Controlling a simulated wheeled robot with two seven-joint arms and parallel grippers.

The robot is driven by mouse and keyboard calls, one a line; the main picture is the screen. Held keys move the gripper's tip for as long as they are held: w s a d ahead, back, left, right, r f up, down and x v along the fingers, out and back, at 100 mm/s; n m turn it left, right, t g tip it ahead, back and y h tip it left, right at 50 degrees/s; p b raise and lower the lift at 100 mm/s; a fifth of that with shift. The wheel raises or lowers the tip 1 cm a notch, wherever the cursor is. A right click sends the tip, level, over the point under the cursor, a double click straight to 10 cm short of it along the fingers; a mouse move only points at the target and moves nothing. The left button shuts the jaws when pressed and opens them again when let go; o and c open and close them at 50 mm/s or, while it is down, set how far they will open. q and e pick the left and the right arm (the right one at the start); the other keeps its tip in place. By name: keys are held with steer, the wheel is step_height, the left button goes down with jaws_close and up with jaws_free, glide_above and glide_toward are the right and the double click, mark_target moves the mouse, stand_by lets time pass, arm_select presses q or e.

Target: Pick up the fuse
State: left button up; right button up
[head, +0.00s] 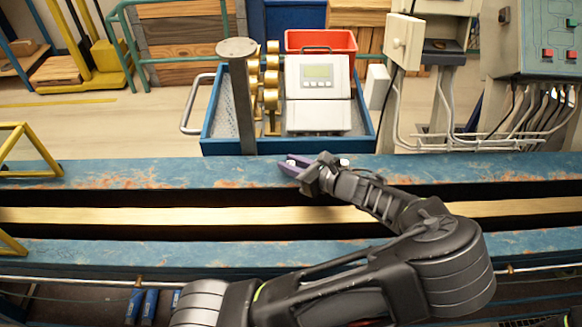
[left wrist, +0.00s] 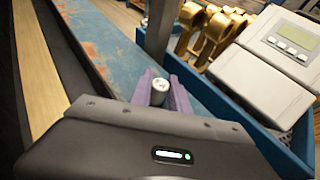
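In the left wrist view, the fuse (left wrist: 160,90), a small white cylinder with a greyish end, is between the purple fingers (left wrist: 163,84). The fingers lie close along both of its sides with no clear gap, so the gripper looks shut on it. My right gripper is not in view.
A blue tray (head: 228,147) behind the rail holds a white meter (head: 318,75) and several brass parts (head: 271,98). A grey post (head: 242,105) stands at its front left. A control cabinet (head: 535,40) is at right. The far rail's left stretch (head: 130,172) is clear.

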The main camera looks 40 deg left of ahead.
mark_target(290, 163)
arm_select(q)
jaws_close()
step_height(290, 163, up, 10)
steer(key=shift+f+b, duration=0.2)
steer(key=shift+b, duration=0.15)
steer(key=shift+r, duration=0.25)
steer(key=shift+a, duration=0.1)
stand_by(0.4)
